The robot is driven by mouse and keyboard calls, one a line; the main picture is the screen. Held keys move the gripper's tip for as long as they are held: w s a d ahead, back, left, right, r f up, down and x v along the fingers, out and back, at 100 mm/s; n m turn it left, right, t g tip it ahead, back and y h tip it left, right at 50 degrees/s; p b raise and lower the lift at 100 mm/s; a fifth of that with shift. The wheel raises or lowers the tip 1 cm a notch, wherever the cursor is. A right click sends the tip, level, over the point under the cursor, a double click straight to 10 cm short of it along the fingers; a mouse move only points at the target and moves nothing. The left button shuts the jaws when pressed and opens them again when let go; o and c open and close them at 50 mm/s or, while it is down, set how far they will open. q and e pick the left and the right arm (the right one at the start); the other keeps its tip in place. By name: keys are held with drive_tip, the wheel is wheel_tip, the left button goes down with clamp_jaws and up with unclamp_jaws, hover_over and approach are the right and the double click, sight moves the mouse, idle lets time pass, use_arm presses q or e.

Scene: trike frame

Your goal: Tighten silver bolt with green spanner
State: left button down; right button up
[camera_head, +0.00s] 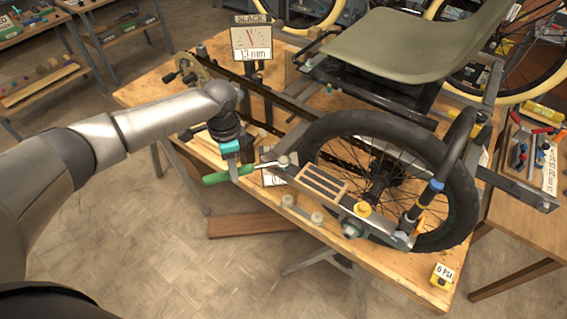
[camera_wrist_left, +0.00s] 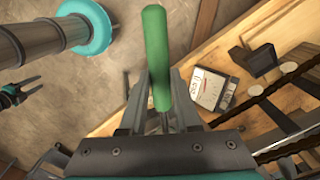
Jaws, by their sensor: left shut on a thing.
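My left gripper (camera_head: 232,168) is shut on the green spanner (camera_head: 215,178), at the near edge of the workbench. In the left wrist view, the spanner's green handle (camera_wrist_left: 157,55) stands out from between the finger pads of my left gripper (camera_wrist_left: 160,118). In the head view, its silver head reaches right to the end of the trike frame (camera_head: 325,197). The silver bolt is too small to make out clearly there, and I cannot tell whether the spanner's jaw is around it. My right gripper (camera_wrist_left: 28,86) shows small at the left wrist view's edge, empty, fingers apart.
A gauge marked SLACK (camera_head: 251,40) reads 13 mm behind my left arm. A display card (camera_wrist_left: 211,90), partly hidden in the head view, stands near the spanner. The wheel (camera_head: 440,205) and seat (camera_head: 420,50) fill the right. Floor left of the workbench (camera_head: 400,290) is clear.

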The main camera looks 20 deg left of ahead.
use_arm(q)
drive_tip(key=shift+r+p, duration=0.35)
drive_tip(key=shift+r, duration=3.15)
drive_tip(key=shift+a, duration=0.15)
